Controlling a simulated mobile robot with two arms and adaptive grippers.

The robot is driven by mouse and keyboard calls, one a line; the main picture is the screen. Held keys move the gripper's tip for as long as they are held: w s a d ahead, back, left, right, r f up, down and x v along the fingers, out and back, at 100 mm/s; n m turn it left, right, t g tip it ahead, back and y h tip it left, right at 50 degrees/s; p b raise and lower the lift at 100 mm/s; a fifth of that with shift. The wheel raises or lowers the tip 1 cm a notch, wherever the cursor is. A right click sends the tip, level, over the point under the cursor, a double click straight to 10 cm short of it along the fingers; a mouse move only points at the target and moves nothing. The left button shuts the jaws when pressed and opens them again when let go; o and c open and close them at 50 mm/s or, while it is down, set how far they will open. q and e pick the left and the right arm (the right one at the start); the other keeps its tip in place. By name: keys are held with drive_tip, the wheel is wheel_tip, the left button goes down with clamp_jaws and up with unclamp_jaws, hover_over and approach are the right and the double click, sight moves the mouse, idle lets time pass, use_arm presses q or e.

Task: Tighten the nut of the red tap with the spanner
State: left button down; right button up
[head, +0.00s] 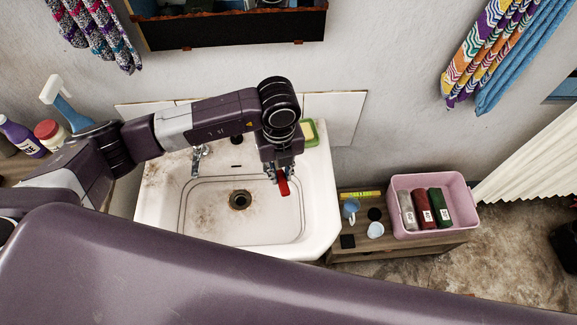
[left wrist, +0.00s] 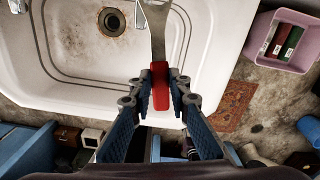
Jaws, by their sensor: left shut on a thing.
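My left gripper (head: 281,176) hangs over the right side of the white washtrough (head: 323,215). It is shut on the red handle of the spanner (head: 284,188). One chrome tap (head: 198,160) shows at the back left of the basin. I cannot make out a red tap or its nut; my arm covers part of the back rim. My right gripper is not in view.
A green-yellow sponge (head: 310,132) lies at the back right of the trough. A spray bottle (head: 68,105) stands at the left. The basin is empty.

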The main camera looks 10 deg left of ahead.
use_arm(q)
drive_tip(key=shift+a, duration=0.35)
drive_tip(key=shift+d+f, duration=0.1)
drive_tip(key=shift+f+b, duration=0.45)
drive_tip(key=shift+b, duration=0.25)
drive_tip(key=shift+w+f+b, duration=0.1)
drive_tip(key=shift+f+b, duration=0.4)
drive_tip(key=w+a+f+b, duration=0.3)
drive_tip(key=w+b, duration=0.2)
drive_tip(key=shift+w+b, duration=0.3)
drive_tip(key=shift+w, duration=0.1)
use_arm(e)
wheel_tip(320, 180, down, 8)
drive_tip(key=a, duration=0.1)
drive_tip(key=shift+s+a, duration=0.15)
use_arm(q)
drive_tip(key=shift+a, duration=0.15)
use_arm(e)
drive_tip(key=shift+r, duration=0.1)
